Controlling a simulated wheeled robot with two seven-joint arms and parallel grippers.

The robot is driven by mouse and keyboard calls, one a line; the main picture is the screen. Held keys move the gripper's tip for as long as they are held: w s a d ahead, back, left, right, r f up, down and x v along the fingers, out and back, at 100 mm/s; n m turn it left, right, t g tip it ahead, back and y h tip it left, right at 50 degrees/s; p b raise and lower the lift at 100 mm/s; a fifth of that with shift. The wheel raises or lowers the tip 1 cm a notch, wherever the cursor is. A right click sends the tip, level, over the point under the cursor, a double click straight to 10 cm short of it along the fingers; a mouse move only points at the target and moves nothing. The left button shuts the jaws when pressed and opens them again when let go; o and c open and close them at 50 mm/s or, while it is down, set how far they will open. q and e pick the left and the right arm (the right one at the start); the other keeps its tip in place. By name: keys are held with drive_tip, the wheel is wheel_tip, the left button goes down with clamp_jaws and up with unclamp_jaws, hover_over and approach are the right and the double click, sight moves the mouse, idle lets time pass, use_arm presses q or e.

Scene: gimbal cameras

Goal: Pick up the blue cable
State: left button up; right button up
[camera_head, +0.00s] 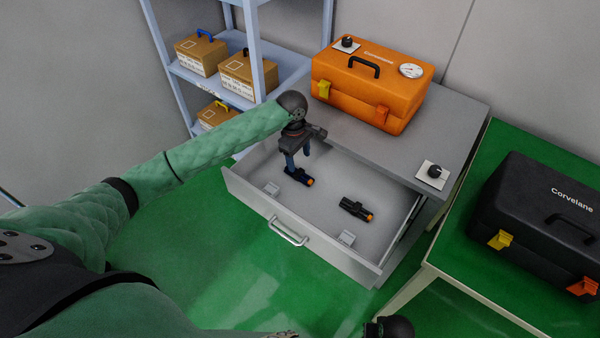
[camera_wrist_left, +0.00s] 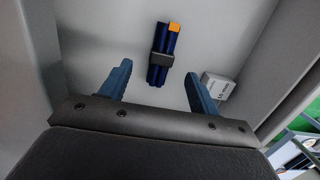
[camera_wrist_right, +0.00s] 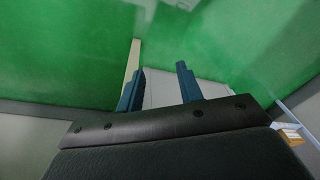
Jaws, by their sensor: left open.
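The blue cable (camera_head: 299,177) is a short dark-blue bundle with a black band and an orange end. It lies on the floor of the open grey drawer (camera_head: 331,234). My left gripper (camera_head: 298,164) is over the drawer, pointing down just above the cable, and looks apart from it. In the left wrist view the blue cable (camera_wrist_left: 164,55) shows beyond and between the two open fingers of my left gripper (camera_wrist_left: 158,88). My right gripper (camera_wrist_right: 158,85) has its fingers apart with nothing between them, over the green floor.
A black cable (camera_head: 356,208) with an orange end lies to the right in the drawer. A small white box (camera_wrist_left: 217,86) sits by the drawer wall. An orange case (camera_head: 370,85) stands on the cabinet top. A black case (camera_head: 535,220) is on the green table at right.

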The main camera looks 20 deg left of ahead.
sight(299, 172)
use_arm(q)
drive_tip(key=shift+f, duration=0.6)
drive_tip(key=f+p, duration=0.1)
drive_tip(key=f, duration=0.3)
drive_tip(key=shift+s+p, duration=0.2)
drive_tip(key=shift+p, duration=0.2)
drive_tip(key=shift+f, duration=0.5)
use_arm(e)
wheel_tip(299, 172, down, 8)
drive_tip(key=s+d, duration=0.1)
drive_tip(key=s, duration=0.1)
drive_tip(key=shift+d, duration=0.15)
use_arm(q)
drive_tip(key=shift+c, duration=0.4)
use_arm(e)
drive_tip(key=shift+f, duration=0.1)
use_arm(q)
drive_tip(key=c, duration=1)
use_arm(e)
drive_tip(key=shift+s, duration=0.1)
